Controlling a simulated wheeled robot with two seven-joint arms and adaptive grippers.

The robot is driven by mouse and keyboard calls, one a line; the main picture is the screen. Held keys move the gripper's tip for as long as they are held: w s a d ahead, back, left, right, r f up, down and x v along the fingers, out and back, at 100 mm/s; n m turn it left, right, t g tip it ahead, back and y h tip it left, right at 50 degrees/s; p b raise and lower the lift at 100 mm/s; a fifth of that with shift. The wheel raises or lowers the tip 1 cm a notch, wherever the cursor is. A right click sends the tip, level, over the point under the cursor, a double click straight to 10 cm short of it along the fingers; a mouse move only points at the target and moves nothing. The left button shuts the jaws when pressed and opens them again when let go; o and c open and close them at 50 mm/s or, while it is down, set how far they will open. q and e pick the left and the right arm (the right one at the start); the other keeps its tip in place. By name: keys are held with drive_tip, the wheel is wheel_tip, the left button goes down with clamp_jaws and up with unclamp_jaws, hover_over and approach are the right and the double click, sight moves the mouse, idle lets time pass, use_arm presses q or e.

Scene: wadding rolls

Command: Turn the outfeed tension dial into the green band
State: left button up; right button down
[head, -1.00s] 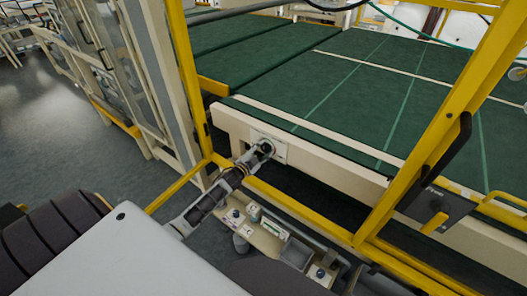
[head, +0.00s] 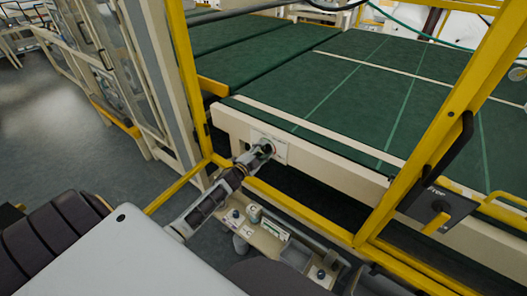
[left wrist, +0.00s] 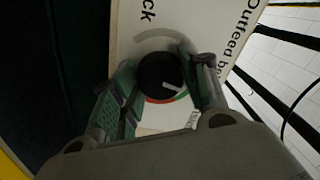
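The outfeed tension dial (left wrist: 158,74) is a round black knob with a white pointer line, on a pale labelled panel in the left wrist view. The pointer slants to the lower right. A red arc shows below the knob and a grey arc above it; the green part is mostly hidden by the fingers. My left gripper (left wrist: 163,78) has one finger on each side of the knob, both close against it. In the head view the left gripper (head: 262,152) reaches the panel plate (head: 280,153) on the cream beam, hiding the dial. The right gripper is not in view.
The cream beam (head: 330,165) edges the green conveyor bed (head: 370,95). Yellow guard posts (head: 190,80) and a yellow lower rail (head: 300,210) frame the opening around my left arm.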

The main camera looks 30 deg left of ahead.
use_arm(q)
drive_tip(key=o, duration=0.4)
drive_tip(key=shift+o, duration=0.2)
drive_tip(key=shift+s, duration=0.85)
drive_tip(key=s, duration=1)
drive_tip(key=shift+s+a, duration=0.15)
drive_tip(key=shift+a, duration=0.3)
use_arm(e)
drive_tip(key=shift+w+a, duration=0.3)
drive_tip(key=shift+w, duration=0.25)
